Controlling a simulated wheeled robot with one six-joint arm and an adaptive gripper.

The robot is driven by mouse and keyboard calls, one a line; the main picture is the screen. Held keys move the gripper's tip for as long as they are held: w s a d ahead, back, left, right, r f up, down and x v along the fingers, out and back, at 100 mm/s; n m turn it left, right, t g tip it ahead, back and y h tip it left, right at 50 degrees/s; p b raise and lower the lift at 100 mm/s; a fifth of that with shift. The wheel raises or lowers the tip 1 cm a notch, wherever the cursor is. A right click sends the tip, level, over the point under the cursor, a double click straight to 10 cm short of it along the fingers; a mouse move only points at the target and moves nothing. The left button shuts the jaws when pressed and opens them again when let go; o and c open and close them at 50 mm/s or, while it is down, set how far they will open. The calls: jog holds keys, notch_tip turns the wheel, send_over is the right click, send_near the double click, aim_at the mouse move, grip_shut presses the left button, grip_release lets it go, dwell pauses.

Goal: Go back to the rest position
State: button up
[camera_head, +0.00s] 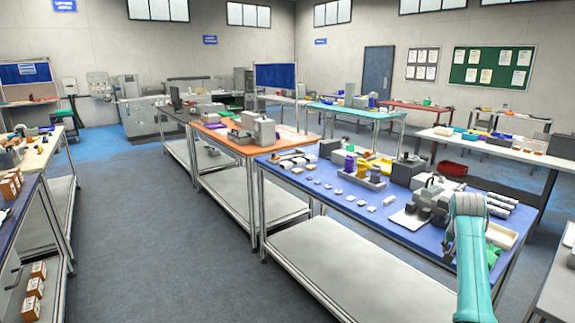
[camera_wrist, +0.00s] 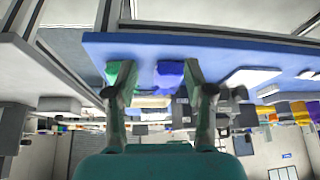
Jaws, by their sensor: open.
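My gripper (camera_wrist: 158,84) shows at the centre of the wrist view, its two fingers spread apart with nothing held between them. That view is upside down. Beyond the fingers is the blue tabletop (camera_wrist: 135,48), with a blue-violet item (camera_wrist: 169,74) seen in the gap and a green patch by the left finger. In the head view my teal arm rises at the lower right in front of the blue table (camera_head: 340,207). The fingers cannot be made out there.
The blue table carries several small white pieces, a grey machine (camera_head: 436,196) and a white tray (camera_head: 502,234) close to my arm. An orange table (camera_head: 228,139) stands behind it. A shelf with small boxes (camera_head: 33,288) is at left. The floor aisle (camera_head: 150,230) between is clear.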

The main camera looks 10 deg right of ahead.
jog(key=s+a+f+n+t, duration=0.2)
jog(key=a+f, duration=0.6)
jog(key=f, duration=0.3)
jog(key=s+a+f+n+t, duration=0.1)
jog(key=s+a+f, duration=0.1)
jog(key=a+f, duration=0.75)
jog(key=s+a+f+n+t, duration=0.3)
jog(key=s+a+f, duration=0.8)
jog(key=s+a, duration=0.25)
jog(key=s+a+r+n+t+y, duration=0.1)
jog(key=s+a+r+n+t, duration=0.1)
jog(key=s+a, duration=0.6)
jog(key=s+a+r+n+t+y, duration=0.15)
jog(key=s+a, duration=0.35)
jog(key=s, duration=0.7)
jog(key=s+a+r+n+t+y, duration=0.2)
jog(key=s+a+r, duration=0.2)
jog(key=s+r, duration=1.1)
notch_tip(320, 180, up, 3)
jog(key=shift+a+f, duration=0.15)
jog(key=shift+f, duration=0.05)
jog(key=shift+s, duration=0.1)
